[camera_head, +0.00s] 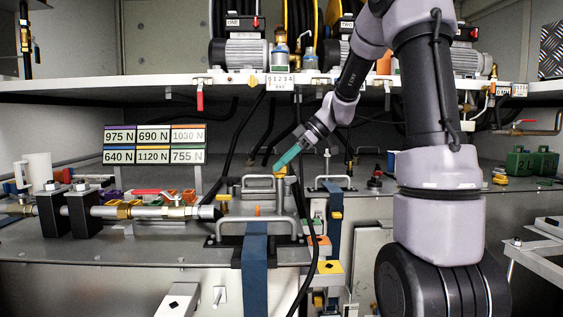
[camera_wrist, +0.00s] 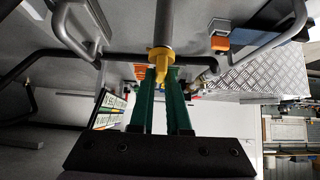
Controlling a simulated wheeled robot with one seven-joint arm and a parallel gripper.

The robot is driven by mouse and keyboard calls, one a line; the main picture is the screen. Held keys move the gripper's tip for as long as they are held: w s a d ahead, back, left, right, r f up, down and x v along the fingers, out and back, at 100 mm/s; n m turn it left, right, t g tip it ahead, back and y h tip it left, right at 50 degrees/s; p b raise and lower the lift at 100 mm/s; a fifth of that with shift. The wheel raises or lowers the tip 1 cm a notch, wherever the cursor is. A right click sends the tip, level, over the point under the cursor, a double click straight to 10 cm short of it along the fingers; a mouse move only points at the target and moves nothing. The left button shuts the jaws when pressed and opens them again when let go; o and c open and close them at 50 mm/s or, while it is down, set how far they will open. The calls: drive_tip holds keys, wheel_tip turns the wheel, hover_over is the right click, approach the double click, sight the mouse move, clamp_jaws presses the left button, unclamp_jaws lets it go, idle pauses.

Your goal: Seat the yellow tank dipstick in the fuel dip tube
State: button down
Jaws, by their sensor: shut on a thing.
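The yellow tank dipstick (camera_head: 281,171) shows as a small yellow piece at the tip of my gripper (camera_head: 288,158) in the head view. In the wrist view, the green fingers of my gripper (camera_wrist: 162,78) are shut on the yellow dipstick's head (camera_wrist: 161,56). A grey tube (camera_wrist: 161,24), seemingly the fuel dip tube, lines up with the dipstick's yellow collar, and the two look touching or very close. The grey tube also shows below the dipstick in the head view (camera_head: 281,193). The dipstick's rod is not visible, so I cannot tell how deep it sits.
Grey bent handles (camera_head: 258,225) and a blue strap (camera_head: 254,270) stand in front of the tube. A black hose hangs close to its right. A shelf (camera_head: 150,86) with reels and motors spans above. A pipe with valves (camera_head: 140,211) lies at left.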

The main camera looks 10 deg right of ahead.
drive_tip(key=c, duration=0.8)
unclamp_jaws()
drive_tip(key=v, duration=1.1)
drive_tip(key=shift+f, duration=0.15)
drive_tip(key=s+a+f+m+t+h, duration=0.1)
drive_tip(key=s+m+t+h, duration=0.1)
drive_tip(key=s+m, duration=0.8)
drive_tip(key=s+a+f+m+t+h, duration=0.1)
drive_tip(key=s+m+t+h, duration=0.2)
drive_tip(key=s+m, duration=0.6)
drive_tip(key=shift+s+a+f+m+h, duration=0.2)
drive_tip(key=shift+s+f+m+h, duration=0.15)
drive_tip(key=shift+s+h, duration=0.8)
